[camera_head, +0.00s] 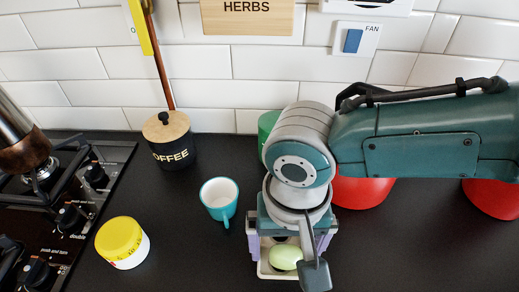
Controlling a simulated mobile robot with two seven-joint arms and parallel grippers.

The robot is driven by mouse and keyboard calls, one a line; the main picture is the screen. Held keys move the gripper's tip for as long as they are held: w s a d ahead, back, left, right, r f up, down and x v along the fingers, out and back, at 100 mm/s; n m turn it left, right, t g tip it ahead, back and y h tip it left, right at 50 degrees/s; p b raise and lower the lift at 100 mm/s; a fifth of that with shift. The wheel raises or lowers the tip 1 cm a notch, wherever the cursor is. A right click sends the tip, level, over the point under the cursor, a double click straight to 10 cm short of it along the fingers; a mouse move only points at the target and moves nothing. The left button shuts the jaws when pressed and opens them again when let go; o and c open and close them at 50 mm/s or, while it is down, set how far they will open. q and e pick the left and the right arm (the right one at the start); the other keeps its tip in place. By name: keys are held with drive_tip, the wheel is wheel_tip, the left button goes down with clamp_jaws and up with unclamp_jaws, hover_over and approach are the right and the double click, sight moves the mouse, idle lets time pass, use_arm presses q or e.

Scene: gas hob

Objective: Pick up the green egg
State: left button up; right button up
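The green egg (286,258) is pale green and lies in a small cream holder (264,270) on the dark counter, at the bottom centre of the head view. My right gripper (288,248) points down from above, right over the egg and holder. Its fingers look wide apart, one to each side of the egg, with no visible contact on it. The wrist and a dark grey part hide the far side and the right part of the holder. My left gripper is not in view.
A teal mug (219,198) stands left of the gripper, with a yellow-lidded jar (122,243) farther left. A coffee canister (168,140) stands near the wall. Red objects (362,191) and a green one (267,127) are partly behind my arm. The gas hob (85,200) is at left.

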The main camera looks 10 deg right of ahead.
drive_tip(key=c, duration=0.8)
drive_tip(key=shift+c, duration=0.2)
drive_tip(key=shift+r, duration=0.1)
